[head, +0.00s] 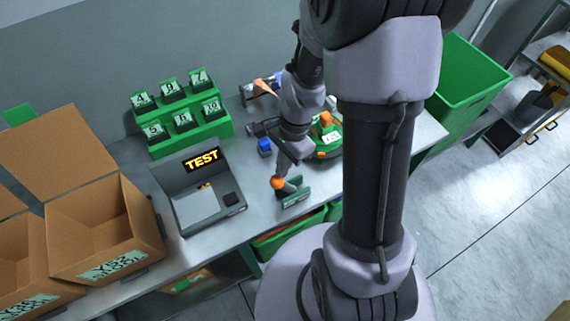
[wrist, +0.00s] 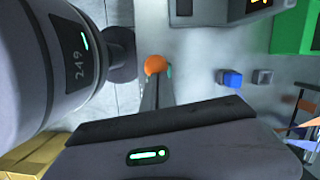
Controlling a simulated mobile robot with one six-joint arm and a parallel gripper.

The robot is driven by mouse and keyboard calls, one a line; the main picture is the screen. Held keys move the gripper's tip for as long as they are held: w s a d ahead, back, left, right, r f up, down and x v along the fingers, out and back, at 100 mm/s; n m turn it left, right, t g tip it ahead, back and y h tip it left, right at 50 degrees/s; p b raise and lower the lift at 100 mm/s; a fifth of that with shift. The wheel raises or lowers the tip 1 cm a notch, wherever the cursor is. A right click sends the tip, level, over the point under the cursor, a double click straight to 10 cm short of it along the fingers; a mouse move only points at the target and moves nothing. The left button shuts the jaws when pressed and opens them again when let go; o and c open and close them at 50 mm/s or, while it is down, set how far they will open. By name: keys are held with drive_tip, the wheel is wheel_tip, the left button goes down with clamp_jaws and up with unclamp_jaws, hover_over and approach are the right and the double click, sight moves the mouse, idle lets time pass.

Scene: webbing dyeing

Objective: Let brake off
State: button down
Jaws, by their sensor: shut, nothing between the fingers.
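An orange ball knob (head: 278,183) stands at the front edge of the bench, beside a small dark green bracket (head: 293,192). I take it for the brake lever's knob, but cannot tell its position. My gripper (head: 286,170) is just above and behind the knob, pointing down towards it. In the wrist view, the shut fingers (wrist: 156,88) point at the orange knob (wrist: 155,65), which shows just beyond their tips. Nothing is between the fingers. I cannot tell whether the tips touch the knob. The lever below it is mostly hidden.
A green machine with an orange top (head: 325,118) stands right of my arm. A blue block (head: 264,145) lies close by on the bench. A grey TEST station (head: 205,205), green numbered rack (head: 190,130) and cardboard boxes (head: 120,225) are to the left. A green bin (head: 460,75) is at right.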

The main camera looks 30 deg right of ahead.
drive_tip(key=shift+s+a+f, duration=0.15)
drive_tip(key=shift+a, duration=0.2)
drive_tip(key=shift+s+a+f, duration=0.15)
drive_tip(key=shift+s, duration=0.05)
drive_tip(key=shift+w+r, duration=0.1)
drive_tip(key=shift+r, duration=0.15)
wheel_tip(320, 180, up, 12)
drive_tip(key=w+p, duration=0.1)
drive_tip(key=p, duration=0.4)
drive_tip(key=shift+w+f+p, duration=0.2)
drive_tip(key=shift+w+p, duration=0.1)
drive_tip(key=shift+w, duration=0.1)
drive_tip(key=shift+a, duration=0.1)
